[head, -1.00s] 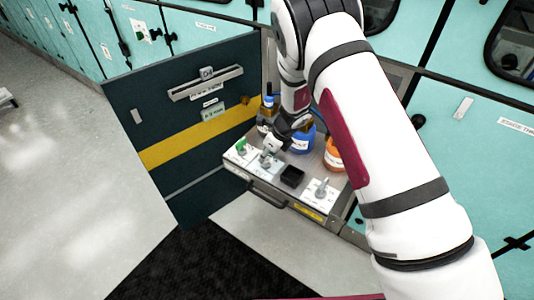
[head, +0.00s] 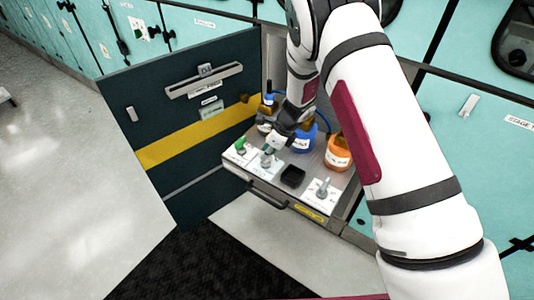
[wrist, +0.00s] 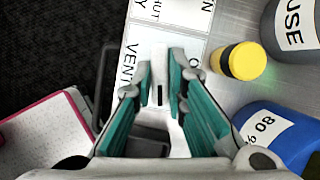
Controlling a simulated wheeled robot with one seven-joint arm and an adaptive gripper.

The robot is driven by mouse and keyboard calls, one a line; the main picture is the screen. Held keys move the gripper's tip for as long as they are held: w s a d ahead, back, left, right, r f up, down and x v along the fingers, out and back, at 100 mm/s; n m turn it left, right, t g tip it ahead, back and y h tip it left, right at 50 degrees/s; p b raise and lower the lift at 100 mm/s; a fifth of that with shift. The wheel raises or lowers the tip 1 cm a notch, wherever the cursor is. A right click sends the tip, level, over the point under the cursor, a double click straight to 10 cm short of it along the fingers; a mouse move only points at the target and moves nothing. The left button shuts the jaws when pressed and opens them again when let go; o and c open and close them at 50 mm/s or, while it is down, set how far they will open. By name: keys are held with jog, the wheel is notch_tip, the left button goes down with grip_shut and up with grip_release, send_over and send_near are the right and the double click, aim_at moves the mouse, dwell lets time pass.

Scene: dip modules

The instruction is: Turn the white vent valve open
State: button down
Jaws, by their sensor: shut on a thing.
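The white vent valve stands on a white plate (head: 262,168) on the pulled-out shelf, between a green-handled valve (head: 241,148) and a small black box (head: 292,176). In the wrist view the plate (wrist: 127,42) reads "VENT", with "SHUT" partly cut off. The valve's pale handle (wrist: 159,100), with a dark mark, lies between the teal pads of my gripper (wrist: 160,78). My gripper (head: 269,151) is shut on this handle and comes down from above and behind. In the head view it hides most of the valve. I cannot tell the handle's exact angle.
A blue bottle (head: 303,142) and an orange bottle (head: 338,152) stand behind the valves. A further grey-handled valve (head: 323,188) is at the right. The open dark door (head: 180,125) stands left of the shelf.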

jog(key=n+b, duration=0.1)
jog(key=n+g, duration=0.1)
jog(key=n+b, duration=0.1)
jog(key=shift+w+f+n+y+b, duration=0.1)
jog(key=shift+w+n+y+b, duration=0.15)
jog(key=shift+n+y+b, duration=0.1)
jog(key=n+g+b, duration=0.2)
jog(key=n+b, duration=0.1)
jog(key=n, duration=0.1)
jog(key=shift+n, duration=0.25)
jog(key=n+g+h+b, duration=0.1)
jog(key=n+b, duration=0.1)
jog(key=n, duration=0.1)
jog(key=shift+w+n+b, duration=0.15)
jog(key=shift+n+b, duration=0.15)
jog(key=shift+n+g+h+b, duration=0.65)
jog(key=shift+n+b, duration=0.3)
jog(key=shift+n, duration=0.85)
jog(key=shift+a, duration=0.1)
jog(key=c, duration=1.6)
grip_release()
